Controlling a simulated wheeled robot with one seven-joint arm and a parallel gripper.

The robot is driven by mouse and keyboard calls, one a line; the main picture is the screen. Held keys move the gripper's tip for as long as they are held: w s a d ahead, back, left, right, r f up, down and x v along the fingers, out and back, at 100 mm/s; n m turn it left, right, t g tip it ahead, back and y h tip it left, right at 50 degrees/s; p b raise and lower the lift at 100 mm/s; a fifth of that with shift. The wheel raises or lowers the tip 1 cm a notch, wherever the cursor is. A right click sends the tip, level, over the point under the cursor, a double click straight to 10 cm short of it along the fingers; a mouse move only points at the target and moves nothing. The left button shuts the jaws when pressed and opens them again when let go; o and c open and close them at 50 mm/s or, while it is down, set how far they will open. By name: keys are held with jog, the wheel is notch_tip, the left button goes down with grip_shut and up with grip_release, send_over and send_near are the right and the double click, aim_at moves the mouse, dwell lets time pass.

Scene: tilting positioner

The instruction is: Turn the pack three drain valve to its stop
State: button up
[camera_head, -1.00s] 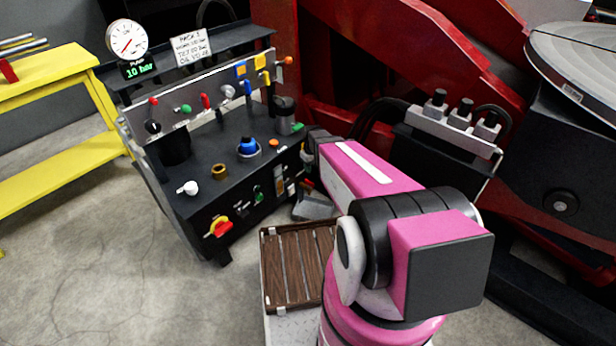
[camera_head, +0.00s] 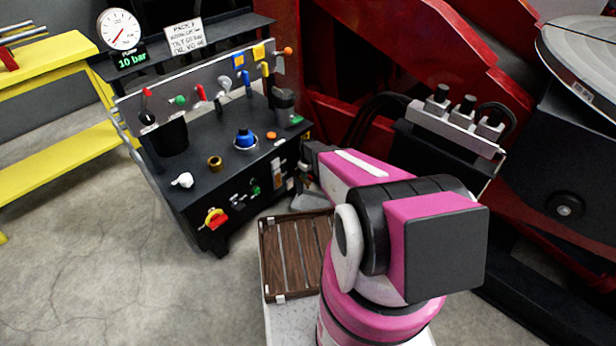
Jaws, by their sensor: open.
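The black valve bench (camera_head: 225,165) stands left of my arm. A grey upright panel along its back carries coloured handles: red (camera_head: 201,93), green (camera_head: 178,100), white (camera_head: 223,88) and yellow (camera_head: 265,69). I cannot tell which valve is the drain valve. My gripper (camera_head: 309,160), small and dark, is open beside the bench's right end, partly hidden by my pink arm.
A gauge (camera_head: 119,29) stands behind the bench above a display (camera_head: 131,59) reading 10 bar. A yellow rack (camera_head: 55,65) is at left. Red machine framework (camera_head: 400,45) and a silver manifold block (camera_head: 455,125) are at right. The floor at lower left is clear.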

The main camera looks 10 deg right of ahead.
jog(key=shift+f, duration=0.8)
jog(key=shift+c, duration=0.3)
grip_shut()
